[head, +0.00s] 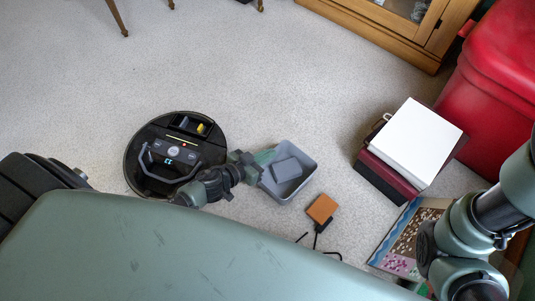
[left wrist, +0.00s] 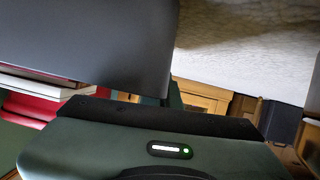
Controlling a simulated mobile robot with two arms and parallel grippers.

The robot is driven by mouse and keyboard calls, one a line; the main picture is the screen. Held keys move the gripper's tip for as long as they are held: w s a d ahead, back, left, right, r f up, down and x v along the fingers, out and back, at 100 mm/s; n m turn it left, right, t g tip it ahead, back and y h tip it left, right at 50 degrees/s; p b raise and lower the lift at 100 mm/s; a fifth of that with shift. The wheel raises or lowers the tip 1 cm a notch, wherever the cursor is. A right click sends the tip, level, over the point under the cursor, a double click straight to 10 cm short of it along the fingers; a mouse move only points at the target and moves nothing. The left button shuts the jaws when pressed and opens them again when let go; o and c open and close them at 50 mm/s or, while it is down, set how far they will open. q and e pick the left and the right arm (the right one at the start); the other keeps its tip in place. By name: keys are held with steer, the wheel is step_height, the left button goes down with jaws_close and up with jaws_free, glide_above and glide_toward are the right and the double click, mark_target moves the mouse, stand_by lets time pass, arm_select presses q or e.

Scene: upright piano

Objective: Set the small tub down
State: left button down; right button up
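In the left wrist view a large plain grey surface, likely the tub (left wrist: 85,45), fills the upper left close to the gripper. My right arm shows at the right edge, but its gripper is out of view.
A round black device (head: 140,172) lies left of the tub. An orange-brown block (head: 322,208) is just below right of it. Stacked boxes with a white top (head: 420,140), a red bin (head: 497,90) and a patterned board (head: 400,240) are at right. Carpet above the tub is clear.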

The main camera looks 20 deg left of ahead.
arm_select(q)
steer(key=c, duration=1.7)
jaws_free()
steer(key=shift+r, duration=0.1)
